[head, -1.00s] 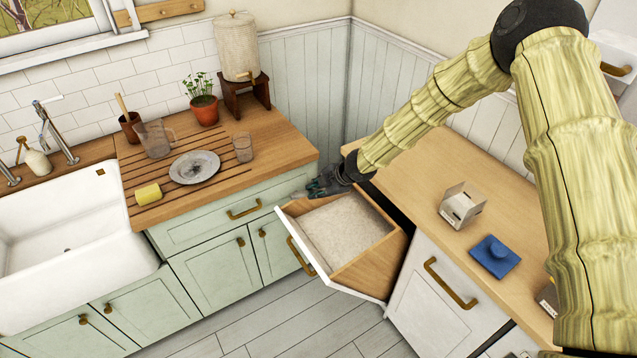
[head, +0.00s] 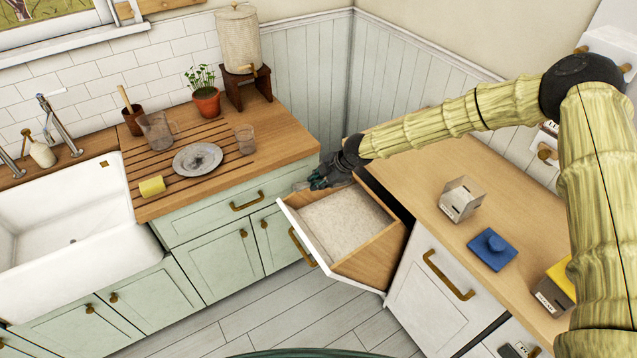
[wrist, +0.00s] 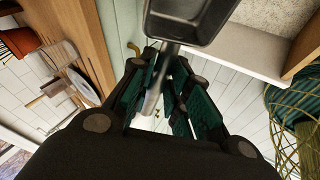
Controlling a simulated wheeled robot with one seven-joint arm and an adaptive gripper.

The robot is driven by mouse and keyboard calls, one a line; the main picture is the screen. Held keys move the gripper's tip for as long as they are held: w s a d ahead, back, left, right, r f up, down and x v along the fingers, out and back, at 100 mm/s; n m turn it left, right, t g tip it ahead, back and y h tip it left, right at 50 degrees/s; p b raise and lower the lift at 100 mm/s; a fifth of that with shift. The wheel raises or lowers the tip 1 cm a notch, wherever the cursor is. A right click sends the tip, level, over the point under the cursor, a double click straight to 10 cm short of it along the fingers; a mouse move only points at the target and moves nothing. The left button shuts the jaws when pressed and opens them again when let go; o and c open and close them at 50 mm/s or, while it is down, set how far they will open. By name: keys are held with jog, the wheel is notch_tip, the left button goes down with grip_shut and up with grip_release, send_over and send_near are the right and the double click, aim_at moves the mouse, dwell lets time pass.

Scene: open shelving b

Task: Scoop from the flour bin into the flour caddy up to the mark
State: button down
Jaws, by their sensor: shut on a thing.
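The flour bin (head: 365,262) is tilted out from the counter front, with pale flour inside. It also shows at the upper right of the wrist view (wrist: 250,58). My gripper (head: 322,180) is over the bin's far left corner. In the wrist view my gripper (wrist: 165,95) is shut on the handle of a grey metal scoop (wrist: 195,22). The scoop's visible interior looks empty; part is cut off by the frame. The flour caddy seems to be the open whitish box (head: 460,203) on the wooden counter; its mark and contents cannot be read.
A blue lid (head: 492,250) lies beside the open box. A yellow-lidded box (head: 555,290) stands farther right. The left counter holds a plate (head: 197,160), a glass (head: 244,138) and a yellow sponge (head: 152,186). A wire basket (wrist: 290,125) shows in the wrist view.

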jog(key=shift+w+d+r, duration=0.1)
jog(key=shift+d, duration=0.1)
jog(key=shift+a+r+g+h, duration=0.1)
jog(key=shift+r+g+h, duration=0.2)
jog(key=shift+g, duration=0.3)
jog(key=shift+r+m+g+h, duration=0.25)
jog(key=shift+r+g+h, duration=0.1)
jog(key=shift+g, duration=0.4)
jog(key=shift+r+m+g+h, duration=0.25)
jog(key=shift+r+g, duration=0.05)
jog(key=shift+g, duration=0.45)
jog(key=shift+r, duration=0.1)
jog(key=shift+r, duration=1.95)
jog(key=shift+f, duration=0.1)
